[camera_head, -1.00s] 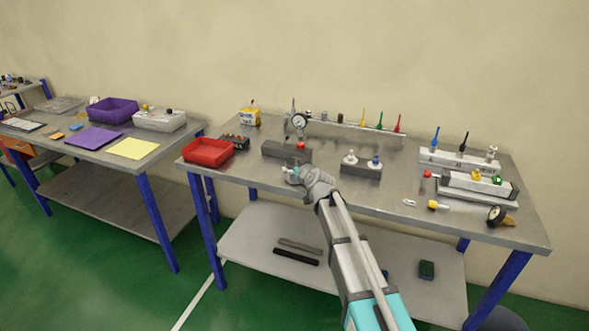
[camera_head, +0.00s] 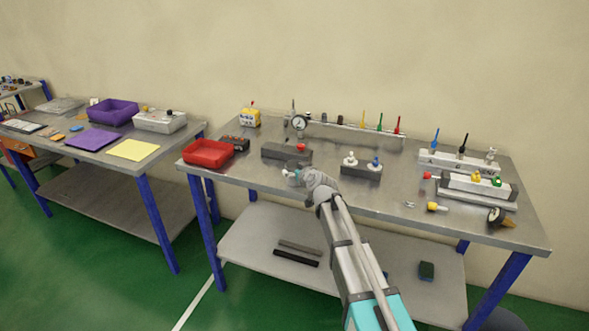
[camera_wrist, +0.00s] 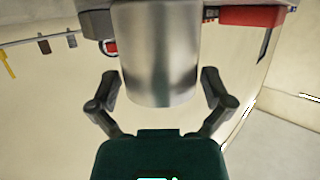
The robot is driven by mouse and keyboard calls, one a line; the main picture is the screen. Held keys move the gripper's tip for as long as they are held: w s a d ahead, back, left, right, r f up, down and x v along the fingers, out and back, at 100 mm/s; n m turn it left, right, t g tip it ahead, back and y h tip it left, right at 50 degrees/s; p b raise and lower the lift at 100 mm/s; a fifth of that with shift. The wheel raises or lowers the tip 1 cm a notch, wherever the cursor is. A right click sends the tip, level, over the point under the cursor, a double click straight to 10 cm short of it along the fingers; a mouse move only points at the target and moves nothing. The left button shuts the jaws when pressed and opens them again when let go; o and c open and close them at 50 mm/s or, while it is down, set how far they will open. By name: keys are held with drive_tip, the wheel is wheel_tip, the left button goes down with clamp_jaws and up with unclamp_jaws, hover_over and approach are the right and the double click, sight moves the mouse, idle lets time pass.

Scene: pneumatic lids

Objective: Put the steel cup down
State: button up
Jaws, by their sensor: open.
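The steel cup (camera_wrist: 156,60) fills the upper middle of the wrist view, a plain shiny cylinder with its top end cut off by the frame. My gripper (camera_wrist: 158,86) is open, with one finger at each side of the cup's near end. Narrow gaps seem to show between fingers and cup.
A red bin (camera_head: 208,153) stands left of my gripper. A dark grey block (camera_head: 284,151) lies just behind it, and a block with two fittings (camera_head: 361,168) stands to the right. A gauge (camera_head: 299,123) is farther back.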

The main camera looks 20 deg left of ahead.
drive_tip(key=p+v, duration=0.3)
drive_tip(key=v, duration=0.8)
idle(0.6)
drive_tip(key=s+d+f+m+g+h, duration=0.2)
drive_tip(key=s+d, duration=0.4)
drive_tip(key=d, duration=0.5)
drive_tip(key=s+d+f+m+g+h, duration=0.3)
drive_tip(key=s+d+f+g+h, duration=0.1)
drive_tip(key=d, duration=0.8)
drive_tip(key=s+d+f+m+g+h, duration=0.3)
drive_tip(key=s+d+f+g, duration=0.2)
drive_tip(key=s+d, duration=0.5)
wheel_tip(320, 180, down, 2)
drive_tip(key=shift+s+d+f, duration=0.1)
drive_tip(key=shift+s+d, duration=0.15)
drive_tip(key=shift+d, duration=0.75)
